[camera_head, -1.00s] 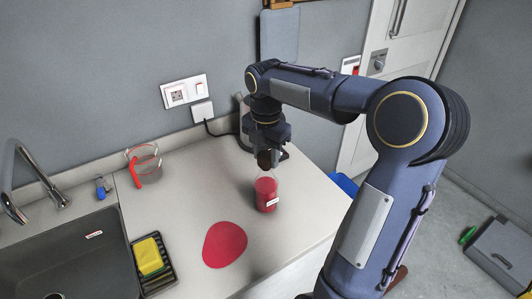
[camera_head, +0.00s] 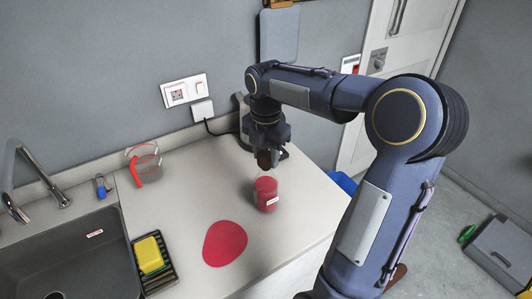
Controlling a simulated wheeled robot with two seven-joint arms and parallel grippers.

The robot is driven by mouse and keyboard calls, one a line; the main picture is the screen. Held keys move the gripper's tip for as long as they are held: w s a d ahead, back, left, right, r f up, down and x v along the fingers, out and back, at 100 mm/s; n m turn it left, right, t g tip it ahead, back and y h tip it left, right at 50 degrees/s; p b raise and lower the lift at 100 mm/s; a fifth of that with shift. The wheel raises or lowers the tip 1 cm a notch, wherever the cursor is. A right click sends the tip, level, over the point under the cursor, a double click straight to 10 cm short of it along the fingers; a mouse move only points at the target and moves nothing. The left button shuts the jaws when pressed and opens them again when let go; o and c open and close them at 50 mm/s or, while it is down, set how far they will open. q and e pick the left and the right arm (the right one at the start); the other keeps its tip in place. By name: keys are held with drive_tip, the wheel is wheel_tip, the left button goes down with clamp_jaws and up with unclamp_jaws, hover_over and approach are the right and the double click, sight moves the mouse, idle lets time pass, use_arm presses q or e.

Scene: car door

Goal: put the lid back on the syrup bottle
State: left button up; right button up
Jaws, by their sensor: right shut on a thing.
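The syrup bottle (camera_head: 266,195) stands upright on the counter, a clear bottle with red contents and a small white label. My right gripper (camera_head: 268,158) is directly above the bottle's top, pointing down. It is shut on a small dark brown thing, which looks like the lid (camera_head: 265,160). The lid is at or just above the bottle's mouth. I cannot tell whether they touch. My left gripper is not in view.
A red round mat (camera_head: 225,243) lies on the counter in front of the bottle. A glass jug with a red handle (camera_head: 146,166) stands near the wall. The sink (camera_head: 70,255) and a yellow sponge (camera_head: 149,255) in a black rack are at left. A kettle-like appliance (camera_head: 243,117) stands behind my gripper.

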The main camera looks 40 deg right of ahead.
drive_tip(key=o, duration=1.5)
drive_tip(key=shift+r+p, duration=2.4)
drive_tip(key=shift+r, duration=0.15)
drive_tip(key=shift+r+p, duration=0.6)
drive_tip(key=shift+r, duration=0.35)
clamp_jaws()
